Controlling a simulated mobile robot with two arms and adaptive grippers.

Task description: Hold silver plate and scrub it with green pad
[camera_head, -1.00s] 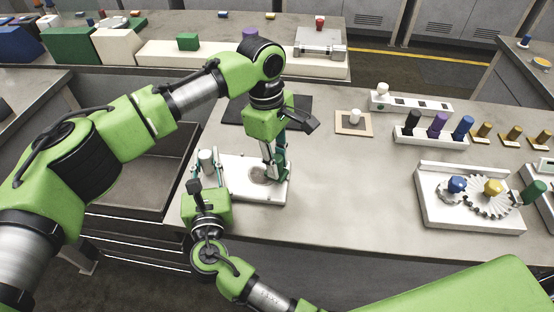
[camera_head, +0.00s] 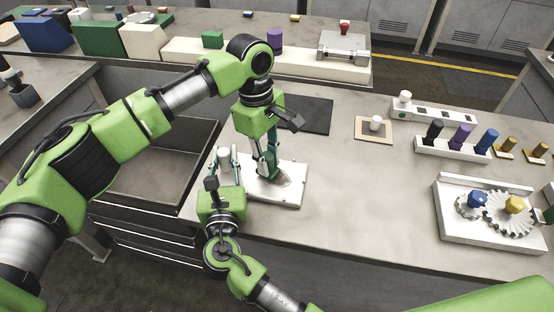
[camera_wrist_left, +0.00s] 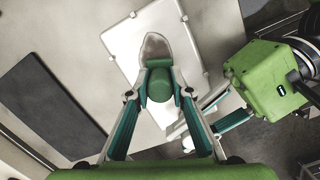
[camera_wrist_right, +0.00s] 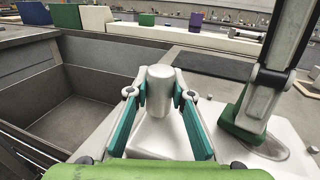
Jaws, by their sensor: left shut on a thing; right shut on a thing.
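The silver plate (camera_head: 292,194) is a pale flat board with a dull grey oval patch (camera_wrist_left: 154,46), lying on the bench. A silver post (camera_wrist_right: 160,92) stands at its left end in the head view. My right gripper (camera_head: 226,158) is shut on this post. My left gripper (camera_head: 266,174) is shut on the green pad (camera_wrist_left: 160,83), a green block with a rounded grip, and points down over the patch. The pad also shows at the right of the right wrist view (camera_wrist_right: 240,125), low against the plate. Its underside is hidden, so exact contact is unclear.
A black mat (camera_head: 308,115) lies behind the plate. A tan square with a white knob (camera_head: 375,123), a rack of coloured pegs (camera_head: 452,146) and a gear board (camera_head: 450,225) stand to the right. An open grey drawer (camera_head: 150,190) lies left. Bench between is clear.

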